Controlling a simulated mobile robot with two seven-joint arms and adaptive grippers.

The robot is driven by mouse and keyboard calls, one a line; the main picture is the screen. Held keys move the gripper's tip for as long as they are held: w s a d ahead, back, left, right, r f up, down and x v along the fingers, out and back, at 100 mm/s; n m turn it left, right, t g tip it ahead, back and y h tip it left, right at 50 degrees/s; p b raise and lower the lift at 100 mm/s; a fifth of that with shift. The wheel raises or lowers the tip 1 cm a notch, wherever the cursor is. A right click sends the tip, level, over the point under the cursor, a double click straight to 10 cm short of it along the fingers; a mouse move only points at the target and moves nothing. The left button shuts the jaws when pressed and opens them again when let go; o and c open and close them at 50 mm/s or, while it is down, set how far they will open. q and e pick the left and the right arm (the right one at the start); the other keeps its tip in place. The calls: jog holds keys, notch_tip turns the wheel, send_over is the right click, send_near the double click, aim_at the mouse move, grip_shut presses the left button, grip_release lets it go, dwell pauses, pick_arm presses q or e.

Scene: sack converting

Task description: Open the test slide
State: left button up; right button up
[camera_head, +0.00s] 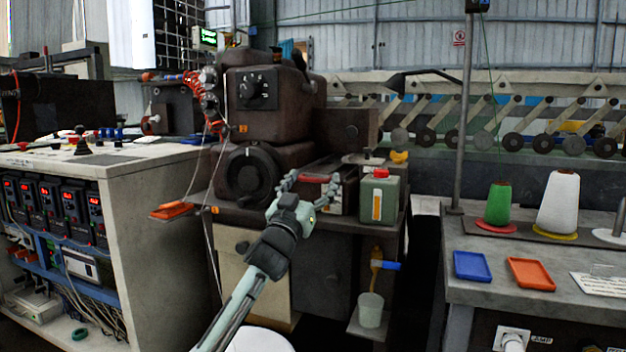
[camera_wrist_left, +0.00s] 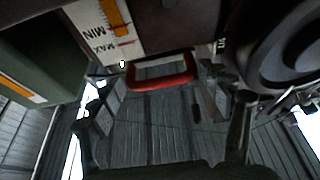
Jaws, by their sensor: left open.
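What looks like the test slide is a dark unit with a red bar handle (camera_head: 313,178) on the dark machine's side ledge. The red handle (camera_wrist_left: 161,82) also shows in the left wrist view, ahead of the fingers. My left gripper (camera_head: 311,186) is open in front of the handle, one finger to each side. In the left wrist view the gap between the fingers (camera_wrist_left: 163,118) is empty and the handle lies beyond it. I cannot tell whether either finger touches it. My right gripper is out of view.
A green canister (camera_head: 379,197) with a red cap stands just right of the gripper. The dark machine's round dial (camera_head: 252,172) is close on the left. An orange tray (camera_head: 530,273) and a blue tray (camera_head: 472,266) lie on the right bench.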

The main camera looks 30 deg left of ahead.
pick_arm(q)
jog(key=shift+w, duration=0.25)
jog(key=shift+c, duration=0.2)
